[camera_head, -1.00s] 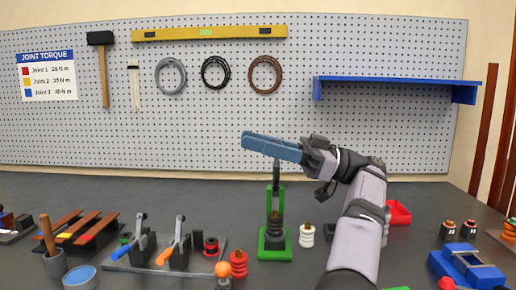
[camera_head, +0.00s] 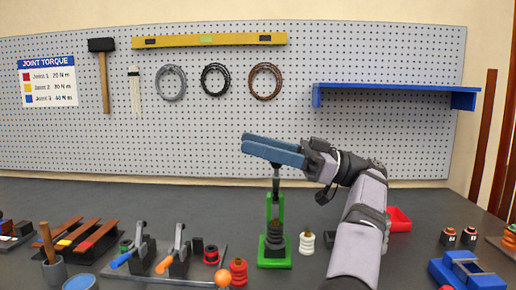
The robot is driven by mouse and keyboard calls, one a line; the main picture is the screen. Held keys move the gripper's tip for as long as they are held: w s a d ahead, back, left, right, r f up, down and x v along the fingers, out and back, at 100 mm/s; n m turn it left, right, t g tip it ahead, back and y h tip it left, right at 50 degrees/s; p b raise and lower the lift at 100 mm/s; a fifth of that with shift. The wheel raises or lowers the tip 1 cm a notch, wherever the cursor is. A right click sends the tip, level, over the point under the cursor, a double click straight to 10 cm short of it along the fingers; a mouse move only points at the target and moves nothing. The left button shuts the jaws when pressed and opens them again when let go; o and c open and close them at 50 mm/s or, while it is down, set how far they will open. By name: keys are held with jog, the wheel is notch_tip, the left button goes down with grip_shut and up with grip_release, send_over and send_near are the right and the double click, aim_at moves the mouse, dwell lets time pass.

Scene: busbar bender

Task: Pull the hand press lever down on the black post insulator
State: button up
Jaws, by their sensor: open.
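The hand press (camera_head: 275,205) is green, with an upright frame and a square base on the bench. The black post insulator (camera_head: 276,240) stands upright on its base, under a dark ram. My gripper (camera_head: 246,144) has long blue fingers pointing left and is above the press. It is open, and I see nothing held in it. The fingers cross over the top of the press and hide what is there. I cannot make out the lever or tell whether the fingers touch it.
A white insulator (camera_head: 307,243) stands right of the press, with a red bin (camera_head: 399,220) beyond my arm. Red insulators (camera_head: 238,272) and a plate with toggle clamps (camera_head: 180,250) are to the left. The pegboard (camera_head: 200,130) is behind.

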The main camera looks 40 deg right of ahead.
notch_tip(320, 180, up, 9)
jog(key=p, duration=0.5)
jog(key=shift+p, duration=0.3)
